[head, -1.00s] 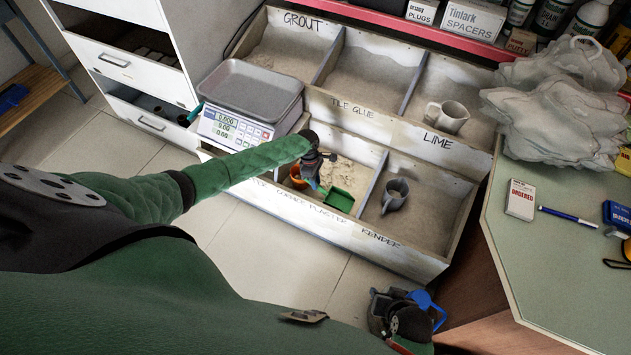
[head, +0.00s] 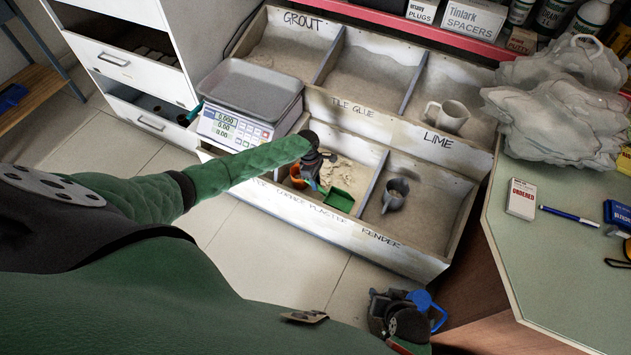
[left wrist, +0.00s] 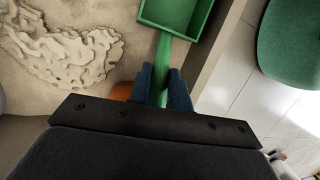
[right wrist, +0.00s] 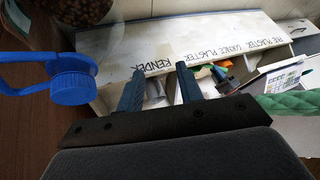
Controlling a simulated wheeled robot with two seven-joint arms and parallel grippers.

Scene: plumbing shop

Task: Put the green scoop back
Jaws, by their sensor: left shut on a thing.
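The green scoop (head: 339,200) is in the middle front bin, behind the partly hidden plaster label and left of the render bin. My left gripper (head: 314,182) reaches down into that bin. In the left wrist view the fingers (left wrist: 164,88) are shut on the scoop's green handle (left wrist: 164,62), with the square pan (left wrist: 176,14) pointing away from them beside the bin wall. Whether the scoop touches the powder is unclear. My right gripper (right wrist: 158,90) is open and empty; in the head view it (head: 378,302) is low in front of the bins.
An orange object (head: 298,178) sits in the same bin, partly hidden. Grey mugs stand in the render bin (head: 395,195) and the lime bin (head: 447,117). A scale (head: 235,128) stands left. A counter (head: 560,270) lies right.

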